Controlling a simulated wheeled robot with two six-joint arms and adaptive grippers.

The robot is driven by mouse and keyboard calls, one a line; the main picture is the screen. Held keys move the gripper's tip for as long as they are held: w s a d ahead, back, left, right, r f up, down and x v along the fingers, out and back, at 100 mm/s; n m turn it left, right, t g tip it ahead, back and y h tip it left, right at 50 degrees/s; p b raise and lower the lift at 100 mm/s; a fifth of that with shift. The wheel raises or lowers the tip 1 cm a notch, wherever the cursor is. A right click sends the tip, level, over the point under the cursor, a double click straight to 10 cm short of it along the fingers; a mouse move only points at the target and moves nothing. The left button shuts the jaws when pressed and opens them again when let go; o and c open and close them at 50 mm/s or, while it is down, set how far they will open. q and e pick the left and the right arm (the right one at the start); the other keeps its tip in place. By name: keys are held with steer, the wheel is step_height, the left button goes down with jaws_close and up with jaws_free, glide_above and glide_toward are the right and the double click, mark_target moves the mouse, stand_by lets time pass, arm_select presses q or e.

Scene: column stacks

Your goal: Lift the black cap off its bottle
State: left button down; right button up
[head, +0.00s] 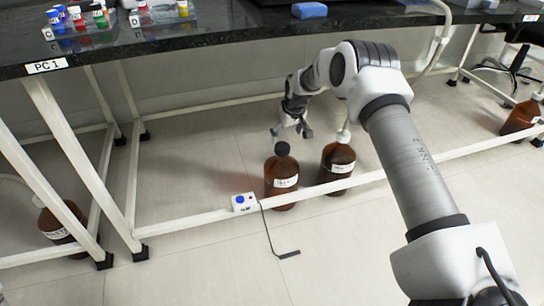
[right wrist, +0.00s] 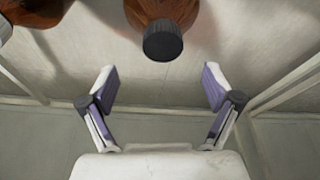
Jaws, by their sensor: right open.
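The black cap (head: 282,149) sits on a brown bottle (head: 281,177) that stands upright on the floor under the bench. In the right wrist view the black cap (right wrist: 162,42) is at the top middle, on its brown bottle (right wrist: 165,10). My right gripper (head: 291,133) is open and empty, behind and a little above the cap in the head view. In the right wrist view its two fingers (right wrist: 160,88) are spread wide, with the cap beyond the gap between them and apart from both. My left gripper is not in view.
A second brown bottle (head: 337,163) with a white top and tube stands close to the right. A white bench rail (head: 200,220) runs in front of the bottles, bearing a small white box (head: 244,203) with a blue button. The black benchtop (head: 210,35) is above.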

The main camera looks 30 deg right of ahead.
mark_target(282, 146)
steer(key=b+x, duration=0.1)
steer(key=x, duration=0.1)
steer(key=b+x, duration=0.3)
steer(key=x, duration=0.1)
steer(key=shift+s+a, duration=0.15)
steer(key=shift+a, duration=0.1)
steer(key=shift+f+b, duration=0.25)
steer(key=shift+b, duration=0.1)
steer(key=shift+r, duration=0.25)
steer(key=c, duration=0.9)
